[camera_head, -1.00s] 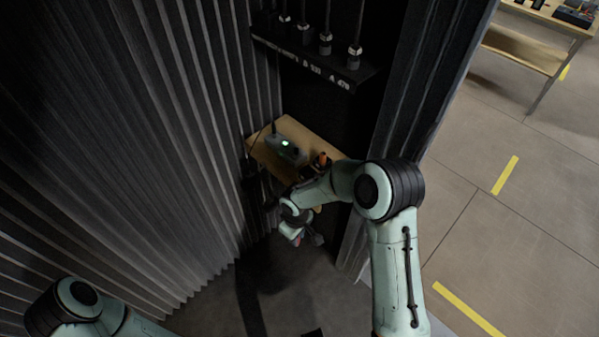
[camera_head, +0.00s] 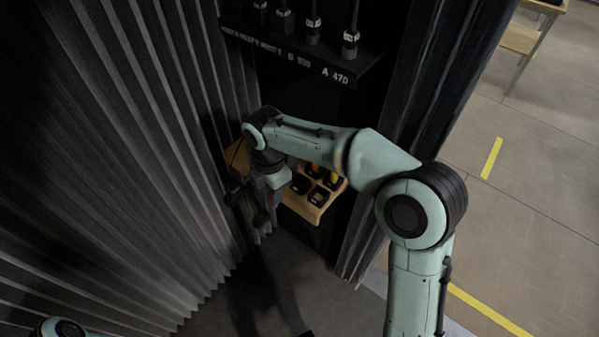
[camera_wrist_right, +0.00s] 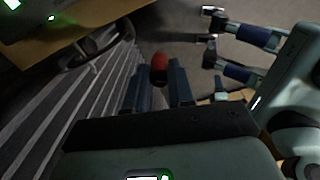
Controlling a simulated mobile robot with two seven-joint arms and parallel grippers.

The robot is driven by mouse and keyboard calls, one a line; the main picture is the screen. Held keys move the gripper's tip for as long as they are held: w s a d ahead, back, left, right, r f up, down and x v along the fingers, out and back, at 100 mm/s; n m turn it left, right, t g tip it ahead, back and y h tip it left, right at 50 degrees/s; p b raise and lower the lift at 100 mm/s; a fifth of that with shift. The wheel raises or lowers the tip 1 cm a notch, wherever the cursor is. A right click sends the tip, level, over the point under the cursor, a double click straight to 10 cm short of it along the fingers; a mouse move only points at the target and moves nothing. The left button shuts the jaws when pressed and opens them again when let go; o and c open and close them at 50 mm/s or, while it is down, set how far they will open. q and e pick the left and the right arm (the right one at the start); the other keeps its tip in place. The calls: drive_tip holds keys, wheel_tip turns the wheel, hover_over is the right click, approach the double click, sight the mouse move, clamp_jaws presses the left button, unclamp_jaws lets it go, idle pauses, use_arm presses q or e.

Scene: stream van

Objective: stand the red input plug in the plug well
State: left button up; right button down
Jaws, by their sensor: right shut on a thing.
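The red plug (camera_wrist_right: 159,68) shows between the two dark blue fingers of my right gripper (camera_wrist_right: 157,84) in the right wrist view. The gripper is shut on it, and the fingers hide its lower part. In the head view my right gripper (camera_head: 265,210) hangs at the near left side of the wooden shelf, and the plug is too small to make out well. I cannot pick out the plug well for certain. Mint and blue parts at the right of the wrist view look like my left arm and gripper; its jaws are unclear.
The wooden shelf (camera_head: 318,213) carries dark compartments with yellow and black items. A pleated dark curtain (camera_head: 120,150) closes the left side. A dark ring (camera_wrist_right: 90,52) shows in the wrist view. The floor below is open.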

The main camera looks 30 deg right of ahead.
drive_tip(key=shift+w+d+f+p, duration=0.15)
drive_tip(key=shift+w+d+f, duration=0.5)
drive_tip(key=shift+d, duration=0.95)
drive_tip(key=shift+w+d+f+p, duration=0.15)
drive_tip(key=shift+w+d+f, duration=0.5)
drive_tip(key=shift+d, duration=0.95)
drive_tip(key=shift+w+d+f+p, duration=0.15)
drive_tip(key=shift+w+d+f, duration=0.5)
drive_tip(key=shift+d, duration=0.95)
drive_tip(key=shift+w, duration=0.1)
drive_tip(key=c, duration=1.3)
unclamp_jaws()
drive_tip(key=shift+c, duration=0.2)
drive_tip(key=o, duration=0.4)
